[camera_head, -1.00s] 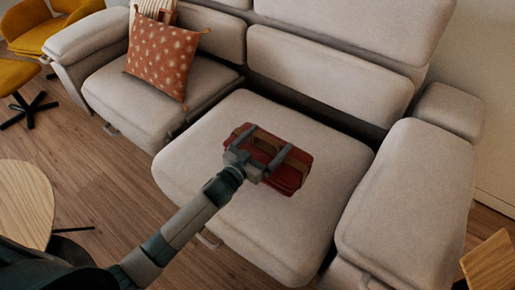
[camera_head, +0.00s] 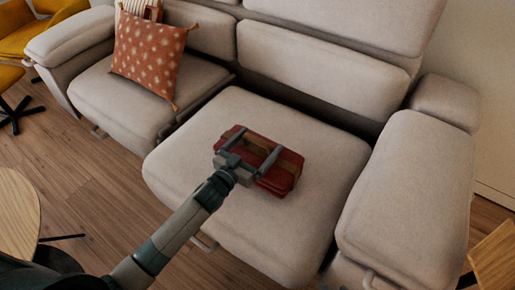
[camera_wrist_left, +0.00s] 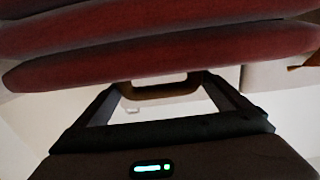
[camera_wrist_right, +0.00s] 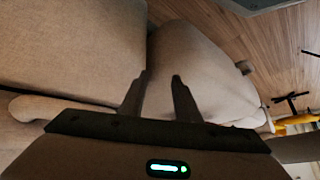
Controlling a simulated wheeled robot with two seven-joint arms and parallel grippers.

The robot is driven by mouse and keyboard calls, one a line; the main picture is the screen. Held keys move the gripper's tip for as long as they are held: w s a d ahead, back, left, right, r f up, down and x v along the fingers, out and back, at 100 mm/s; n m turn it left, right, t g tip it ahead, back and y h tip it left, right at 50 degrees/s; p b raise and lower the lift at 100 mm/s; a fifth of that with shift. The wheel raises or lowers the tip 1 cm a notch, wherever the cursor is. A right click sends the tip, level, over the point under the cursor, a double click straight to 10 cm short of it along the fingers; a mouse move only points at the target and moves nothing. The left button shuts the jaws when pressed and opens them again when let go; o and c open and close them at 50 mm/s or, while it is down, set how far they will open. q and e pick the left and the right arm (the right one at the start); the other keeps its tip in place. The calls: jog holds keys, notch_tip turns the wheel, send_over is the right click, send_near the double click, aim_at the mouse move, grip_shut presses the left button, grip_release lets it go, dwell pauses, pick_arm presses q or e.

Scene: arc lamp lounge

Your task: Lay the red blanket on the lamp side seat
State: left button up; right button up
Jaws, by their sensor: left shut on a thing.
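The folded red blanket (camera_head: 283,184) has a tan band around it and is over the right seat cushion (camera_head: 190,155) of a beige sofa in the head view. My left gripper (camera_head: 262,156) is shut on the blanket, one finger along each side of the band. In the left wrist view, the blanket's thick red folds (camera_wrist_left: 160,55) fill the top, with a brown loop between the fingers. Whether its underside touches the cushion cannot be told. My right gripper (camera_wrist_right: 160,77) shows only in its wrist view, fingers apart and empty, near beige upholstery. No lamp is visible.
An orange dotted pillow (camera_head: 148,60) leans on the left seat. The sofa's broad right armrest (camera_head: 405,195) bounds the right seat. A round wooden table (camera_head: 18,215) and a yellow chair (camera_head: 20,40) stand left. The cushion around the blanket is clear.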

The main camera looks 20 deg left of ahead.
pick_arm(q)
jog(key=shift+f+b, duration=0.5)
jog(key=shift+f, duration=0.15)
pick_arm(e)
jog(key=shift+w+a+r+t+y, duration=0.2)
jog(key=shift+w+a+r+t, duration=0.2)
jog(key=shift+w+a, duration=0.2)
jog(key=shift+w+a+r+t+y, duration=0.2)
jog(key=shift+w+a+r+t, duration=0.05)
jog(key=shift+w+a+t, duration=0.25)
pick_arm(q)
jog(key=shift+f, duration=0.2)
pick_arm(e)
jog(key=shift+a, duration=0.1)
pick_arm(q)
jog(key=o, duration=1.7)
jog(key=shift+f, duration=0.1)
jog(key=shift+o, duration=0.2)
pick_arm(e)
jog(key=shift+w+r, duration=0.1)
pick_arm(q)
jog(key=shift+s, duration=0.15)
jog(key=v, duration=1.1)
jog(key=shift+s+a+p, duration=0.15)
jog(key=shift+s+p, duration=0.25)
pick_arm(e)
jog(key=shift+s+d+f+g, duration=0.55)
jog(key=shift+s+g, duration=0.05)
jog(key=shift+s, duration=0.1)
